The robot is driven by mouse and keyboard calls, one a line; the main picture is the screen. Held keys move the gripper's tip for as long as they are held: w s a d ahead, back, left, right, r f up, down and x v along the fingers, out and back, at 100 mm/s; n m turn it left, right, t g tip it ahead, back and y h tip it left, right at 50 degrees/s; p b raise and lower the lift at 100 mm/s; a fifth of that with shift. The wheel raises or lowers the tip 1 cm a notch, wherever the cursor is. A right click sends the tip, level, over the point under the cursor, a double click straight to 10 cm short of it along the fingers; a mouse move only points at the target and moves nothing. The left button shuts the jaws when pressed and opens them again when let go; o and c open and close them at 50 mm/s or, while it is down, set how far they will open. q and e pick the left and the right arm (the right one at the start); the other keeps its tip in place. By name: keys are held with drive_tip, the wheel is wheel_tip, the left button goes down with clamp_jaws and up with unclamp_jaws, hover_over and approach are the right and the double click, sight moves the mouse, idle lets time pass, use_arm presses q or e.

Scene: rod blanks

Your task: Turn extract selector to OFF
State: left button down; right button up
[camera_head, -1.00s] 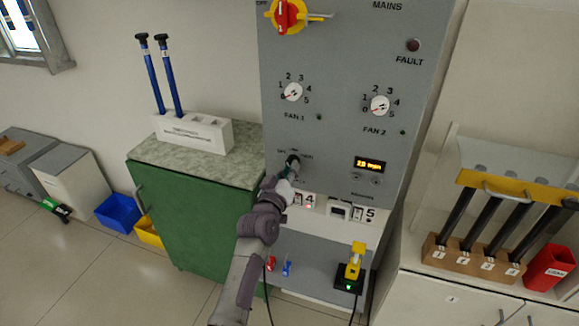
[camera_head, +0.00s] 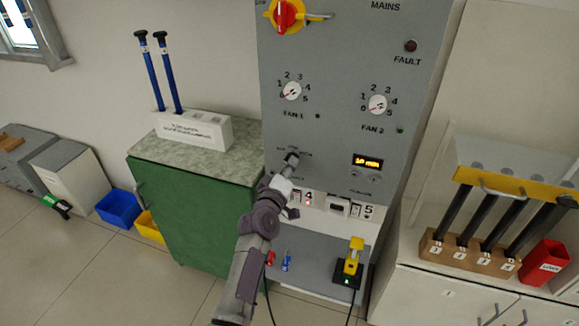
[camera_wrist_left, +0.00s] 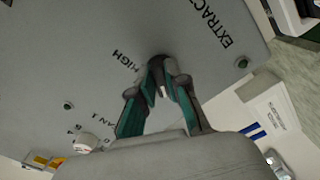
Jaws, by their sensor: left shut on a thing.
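The extract selector is a dark knob on the grey control panel (camera_head: 330,137). In the head view my left gripper (camera_head: 291,160) is at the selector and mostly covers it. In the left wrist view the gripper's green-lined fingers (camera_wrist_left: 161,88) close on the dark selector knob (camera_wrist_left: 158,62). The printed words EXTRACT and HIGH show beside it. The selector's pointer is hidden, so its setting cannot be read. My right gripper is not in view.
Fan 1 dial (camera_head: 291,91), Fan 2 dial (camera_head: 377,104) and a red mains switch (camera_head: 285,14) sit above on the panel. A lit display (camera_head: 368,162) is to the right. Numbered modules and a yellow device (camera_head: 353,257) are below. A green cabinet (camera_head: 190,215) stands left.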

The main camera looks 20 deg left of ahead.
use_arm(q)
drive_tip(key=shift+r, duration=0.15)
drive_tip(key=c, duration=1.2)
unclamp_jaws()
drive_tip(key=shift+o, duration=0.2)
drive_tip(key=shift+w, duration=0.1)
drive_tip(key=s, duration=1.2)
drive_tip(key=shift+a, duration=0.2)
drive_tip(key=shift+f, duration=0.2)
